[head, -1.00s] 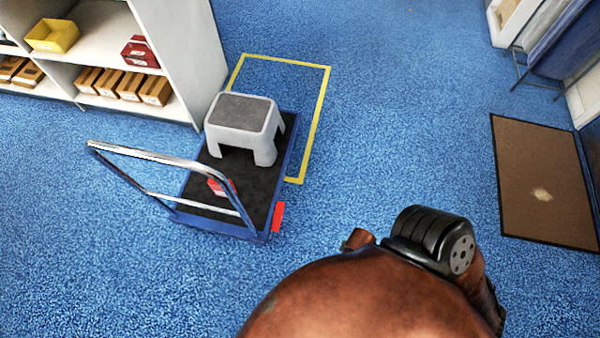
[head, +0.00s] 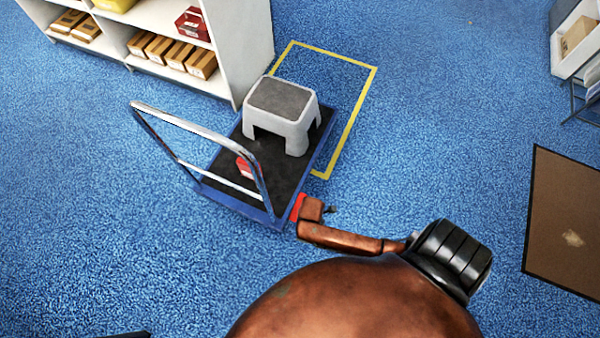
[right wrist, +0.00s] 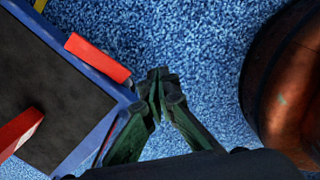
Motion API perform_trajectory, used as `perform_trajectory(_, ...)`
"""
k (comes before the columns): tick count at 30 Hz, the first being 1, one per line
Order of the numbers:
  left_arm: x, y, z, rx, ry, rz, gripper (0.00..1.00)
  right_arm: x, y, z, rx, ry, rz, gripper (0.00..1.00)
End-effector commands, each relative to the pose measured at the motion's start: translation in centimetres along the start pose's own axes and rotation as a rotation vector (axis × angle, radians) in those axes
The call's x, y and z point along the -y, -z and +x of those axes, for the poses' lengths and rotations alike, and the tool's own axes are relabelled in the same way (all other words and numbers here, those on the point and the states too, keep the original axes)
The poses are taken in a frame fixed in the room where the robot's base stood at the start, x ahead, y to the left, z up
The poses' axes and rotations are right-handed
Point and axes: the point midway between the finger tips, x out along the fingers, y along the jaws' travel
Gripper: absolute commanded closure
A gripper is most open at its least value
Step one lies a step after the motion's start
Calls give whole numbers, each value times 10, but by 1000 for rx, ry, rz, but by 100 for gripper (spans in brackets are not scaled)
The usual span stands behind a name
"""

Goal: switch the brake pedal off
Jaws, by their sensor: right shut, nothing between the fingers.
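The platform cart (head: 232,205) has a blue rim, a dark deck and a chrome push handle. The red brake pedal (head: 298,207) sticks out from the cart's edge near the handle-end corner, partly covered by my right arm. In the right wrist view the pedal (right wrist: 97,58) lies flat along the blue edge; its tilt is hard to judge. My right gripper (right wrist: 160,82) is shut and empty beside the cart's corner, to the right of the pedal with a small gap in the picture. In the head view my arm hides most of this gripper. My left gripper is not in view.
A yellow floor outline (head: 352,120) lies behind the cart. White shelving (head: 235,50) stands close at back left. A brown mat (head: 562,225) lies right. Blue floor between is open.

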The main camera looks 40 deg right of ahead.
Motion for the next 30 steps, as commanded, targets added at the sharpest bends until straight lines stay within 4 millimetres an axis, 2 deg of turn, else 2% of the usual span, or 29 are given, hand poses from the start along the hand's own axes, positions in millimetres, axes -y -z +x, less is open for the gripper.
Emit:
perform_trajectory(1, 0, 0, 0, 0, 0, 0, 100, -32, -3, -4, 33, -21, -116, 100)
perform_trajectory(3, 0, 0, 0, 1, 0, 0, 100, -65, -7, -10, 75, -35, -262, 100)
perform_trajectory(6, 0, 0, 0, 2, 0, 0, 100, -101, -14, -19, 125, -43, -412, 100)
perform_trajectory(9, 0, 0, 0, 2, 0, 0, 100, -122, -18, -25, 157, -45, -501, 100)
perform_trajectory(13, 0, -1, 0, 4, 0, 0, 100, -131, -21, -28, 173, -44, -544, 100)
perform_trajectory(23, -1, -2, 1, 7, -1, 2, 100, -131, -21, -27, 172, -44, -544, 100)
perform_trajectory(26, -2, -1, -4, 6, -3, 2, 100, -131, -21, -23, 171, -44, -544, 100)
perform_trajectory(30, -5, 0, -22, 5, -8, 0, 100, -131, -22, -12, 171, -42, -544, 100)
